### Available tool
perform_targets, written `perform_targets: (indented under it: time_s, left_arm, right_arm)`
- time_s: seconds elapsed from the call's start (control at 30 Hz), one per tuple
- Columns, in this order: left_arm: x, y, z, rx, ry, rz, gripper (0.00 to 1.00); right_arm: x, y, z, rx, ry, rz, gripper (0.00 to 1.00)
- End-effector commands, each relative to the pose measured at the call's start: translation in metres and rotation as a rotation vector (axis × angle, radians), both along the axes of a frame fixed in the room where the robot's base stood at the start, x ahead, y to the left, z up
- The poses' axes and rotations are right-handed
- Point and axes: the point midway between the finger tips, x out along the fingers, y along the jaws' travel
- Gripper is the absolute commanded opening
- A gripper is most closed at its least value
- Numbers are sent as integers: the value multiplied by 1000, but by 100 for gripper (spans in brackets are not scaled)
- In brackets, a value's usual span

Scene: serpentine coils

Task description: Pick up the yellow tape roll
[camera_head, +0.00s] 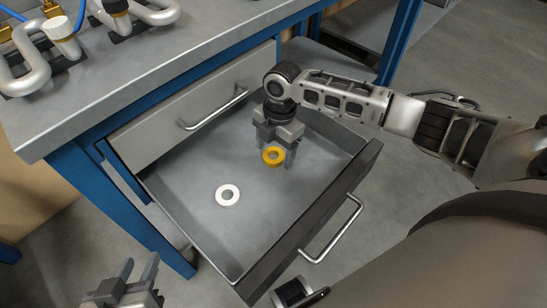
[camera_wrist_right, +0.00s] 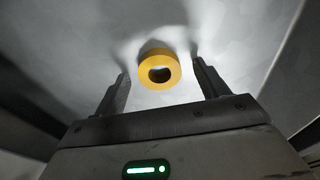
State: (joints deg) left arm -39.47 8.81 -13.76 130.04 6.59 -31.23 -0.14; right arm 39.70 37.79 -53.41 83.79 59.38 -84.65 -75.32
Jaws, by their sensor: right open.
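The yellow tape roll (camera_head: 273,148) lies in the open drawer (camera_head: 190,190), towards its back right part. My right gripper (camera_head: 273,158) is over the drawer, pointing down, with its fingers on either side of the roll. In the right wrist view, the yellow tape roll (camera_wrist_right: 159,62) shows between and beyond the two open fingers of my right gripper (camera_wrist_right: 165,88), with gaps on both sides. My left gripper (camera_head: 137,275) is at the bottom left of the head view, outside the drawer, its two fingers apart and nothing between them.
A white tape roll (camera_head: 228,195) lies in the drawer to the left of the yellow one. Metal coils (camera_head: 35,70) stand on the grey workbench top (camera_head: 130,85). The drawer walls surround my right gripper.

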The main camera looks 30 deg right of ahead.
Motion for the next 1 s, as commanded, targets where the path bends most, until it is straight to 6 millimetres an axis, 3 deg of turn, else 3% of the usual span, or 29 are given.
perform_targets:
  time_s: [0.23,0.27,0.4,0.43,0.77,1.0]
  left_arm:
    - [4,-1,-2,1,-2,-3,36]
    - [4,-1,-1,1,-2,-3,36]
    - [4,-1,0,0,-5,-3,36]
    - [4,-1,0,0,-6,-2,36]
    - [3,0,0,0,-4,0,36]
    - [3,2,12,5,-18,6,36]
  right_arm:
    - [0,1,-5,0,-1,0,73]
    - [0,1,-5,0,-1,0,68]
    - [0,1,-4,0,-1,0,29]
    - [0,1,-4,0,-1,0,26]
    - [0,1,-2,1,-2,0,26]
    - [1,1,21,3,-4,0,26]
